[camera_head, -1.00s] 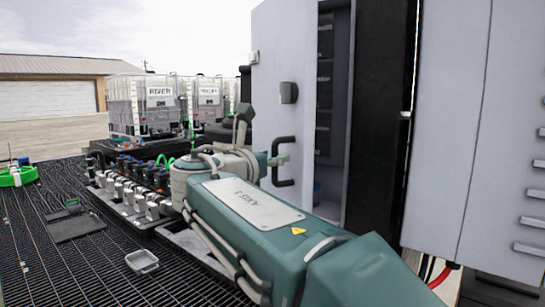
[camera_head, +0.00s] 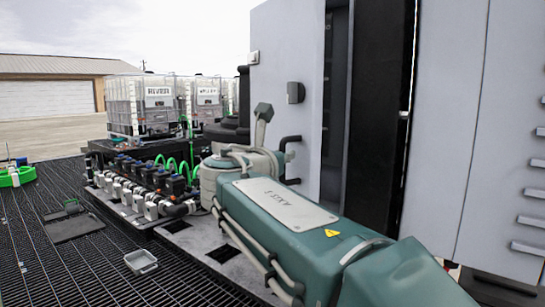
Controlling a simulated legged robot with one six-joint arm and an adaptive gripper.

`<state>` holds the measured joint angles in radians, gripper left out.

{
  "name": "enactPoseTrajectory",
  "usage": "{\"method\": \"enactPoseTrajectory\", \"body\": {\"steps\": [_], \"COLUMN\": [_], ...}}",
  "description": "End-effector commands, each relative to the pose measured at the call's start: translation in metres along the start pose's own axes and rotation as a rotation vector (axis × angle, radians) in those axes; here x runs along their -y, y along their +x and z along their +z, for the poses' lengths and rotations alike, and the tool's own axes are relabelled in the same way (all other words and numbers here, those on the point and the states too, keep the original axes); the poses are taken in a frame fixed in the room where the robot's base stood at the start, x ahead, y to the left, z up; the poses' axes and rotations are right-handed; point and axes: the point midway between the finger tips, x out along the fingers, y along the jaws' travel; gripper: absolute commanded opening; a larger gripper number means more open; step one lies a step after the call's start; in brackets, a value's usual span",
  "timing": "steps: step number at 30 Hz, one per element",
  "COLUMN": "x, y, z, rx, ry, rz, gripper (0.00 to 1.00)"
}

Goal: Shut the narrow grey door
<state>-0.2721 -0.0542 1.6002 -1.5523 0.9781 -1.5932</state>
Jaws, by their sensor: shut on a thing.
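The narrow grey door (camera_head: 287,50) stands partly open to the left of the cabinet. Its black handle (camera_head: 290,139) is partly hidden behind my arm. My gripper (camera_head: 284,157) is at the handle, shut on it; the fingers are small and partly covered by my green wrist. A dark, narrow opening (camera_head: 338,80) shows between the door and the black cabinet edge. A small dark latch box (camera_head: 296,92) is on the door above the handle.
A small grey tray (camera_head: 141,261) lies on the grating. White liquid totes (camera_head: 142,105) stand behind. The grey cabinet front (camera_head: 455,130) with slats fills the right.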

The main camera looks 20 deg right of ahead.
Motion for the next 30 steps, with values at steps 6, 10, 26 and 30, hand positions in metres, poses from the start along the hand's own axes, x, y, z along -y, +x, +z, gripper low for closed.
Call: {"method": "enactPoseTrajectory", "body": {"steps": [6, 10, 26, 30], "x": [0.018, 0.030, 0.048, 0.048], "y": [0.020, 0.035, 0.073, 0.072], "z": [0.001, 0.001, 0.001, 0.001], "rx": [0.002, 0.002, 0.001, 0.001], "ry": [0.000, -0.001, 0.000, 0.000], "rz": [0.094, 0.134, 0.139, 0.138], "gripper": [0.00, 0.00, 0.00, 0.32]}}
